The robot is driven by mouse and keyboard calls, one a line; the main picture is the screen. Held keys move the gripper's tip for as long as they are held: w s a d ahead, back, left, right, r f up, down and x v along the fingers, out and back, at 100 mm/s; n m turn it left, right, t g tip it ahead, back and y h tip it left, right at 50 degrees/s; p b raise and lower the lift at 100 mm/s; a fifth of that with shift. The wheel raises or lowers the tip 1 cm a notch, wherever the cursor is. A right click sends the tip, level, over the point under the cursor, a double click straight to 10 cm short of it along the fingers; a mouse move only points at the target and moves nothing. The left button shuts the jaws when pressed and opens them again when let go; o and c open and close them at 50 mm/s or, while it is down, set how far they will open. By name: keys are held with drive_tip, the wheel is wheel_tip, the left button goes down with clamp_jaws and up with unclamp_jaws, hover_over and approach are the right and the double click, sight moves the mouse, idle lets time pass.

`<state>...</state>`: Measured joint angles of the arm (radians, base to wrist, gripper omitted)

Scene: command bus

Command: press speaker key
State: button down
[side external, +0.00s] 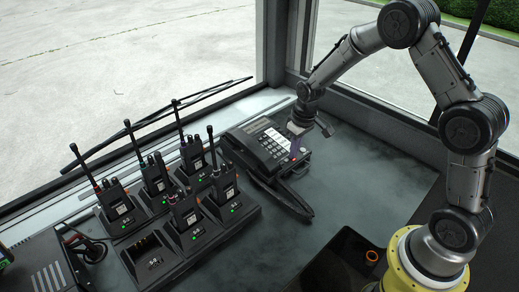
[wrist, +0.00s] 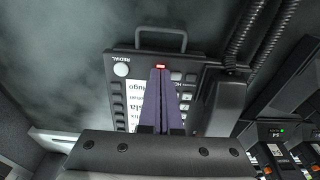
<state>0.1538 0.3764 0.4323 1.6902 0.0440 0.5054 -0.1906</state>
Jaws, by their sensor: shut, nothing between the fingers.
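A black desk phone (side external: 258,130) stands on the grey desk, with a white label panel and rows of keys. In the wrist view its face (wrist: 121,92) shows a round pale key (wrist: 121,70) beside the word REDIAL. A small red-lit key (wrist: 160,66) is right at my fingertips; I cannot read a speaker label on it. My gripper (side external: 296,153) is over the right part of the phone, its purple fingers pointing down. The fingers (wrist: 160,70) are together and hold nothing. They cover part of the keys. I cannot tell whether the tips touch the red key.
The black handset (wrist: 225,105) lies along one side of the phone, with a coiled cord (wrist: 247,35). Several upright radios (side external: 153,180) stand in a charger left of the phone; one slot (side external: 150,258) is empty. A dark tray (side external: 340,262) is at the front. The desk (side external: 335,190) right of the phone is clear.

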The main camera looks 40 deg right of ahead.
sight(295, 161)
drive_tip(key=shift+f, duration=0.15)
drive_tip(key=shift+s+r, duration=0.2)
drive_tip(key=shift+r, duration=1.3)
drive_tip(key=shift+s+r, duration=0.2)
drive_tip(key=shift+r, duration=1.3)
